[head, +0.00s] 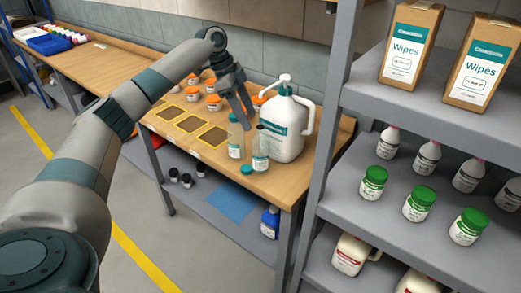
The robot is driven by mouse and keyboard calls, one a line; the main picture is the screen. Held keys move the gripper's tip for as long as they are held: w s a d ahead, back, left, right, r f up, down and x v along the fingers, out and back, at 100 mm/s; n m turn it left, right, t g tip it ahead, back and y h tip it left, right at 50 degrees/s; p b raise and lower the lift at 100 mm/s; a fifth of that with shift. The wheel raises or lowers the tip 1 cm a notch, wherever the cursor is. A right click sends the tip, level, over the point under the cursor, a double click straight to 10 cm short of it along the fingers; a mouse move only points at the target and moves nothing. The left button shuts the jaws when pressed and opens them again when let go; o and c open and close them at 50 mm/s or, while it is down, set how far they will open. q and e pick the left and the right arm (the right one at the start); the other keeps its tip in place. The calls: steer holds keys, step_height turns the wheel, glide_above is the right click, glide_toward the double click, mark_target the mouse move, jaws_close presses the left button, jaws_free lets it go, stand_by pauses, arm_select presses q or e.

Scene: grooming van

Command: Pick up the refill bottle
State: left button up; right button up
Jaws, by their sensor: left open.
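Two small clear bottles with pale labels stand upright on the wooden bench: the left one (235,146) and the right one (260,153). A large white jug (290,118) with a pump top, side handle and teal label stands just behind them. No label is legible enough to tell which is the refill bottle. A small teal cap (246,170) lies in front of the clear bottles. My left gripper (246,120) is open and points down at the tops of the clear bottles, left of the jug. I cannot tell if it touches them. My right gripper is out of view.
Several orange-lidded jars (214,103) stand behind yellow-framed dark mats (191,124) on the bench. A grey shelf rack (345,85) with wipes boxes (410,45) and green-lidded jars (418,204) rises close on the right. The bench's near-left stretch is clear.

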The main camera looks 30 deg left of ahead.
mark_target(258, 137)
arm_select(q)
steer(key=p+x, duration=0.2)
steer(key=x, duration=0.4)
steer(key=shift+w+d+f, duration=0.1)
steer(key=shift+d+f, duration=0.05)
steer(key=shift+f, duration=0.25)
steer(key=shift+d+f, duration=0.15)
steer(key=shift+f, duration=0.25)
steer(key=shift+d+f+p, duration=0.2)
steer(key=shift+f+p, duration=0.55)
steer(key=shift+p, duration=0.2)
steer(key=p+x, duration=0.1)
steer(key=x, duration=0.2)
steer(key=shift+a, duration=0.1)
steer(key=shift+f, duration=0.35)
steer(key=shift+c, duration=0.6)
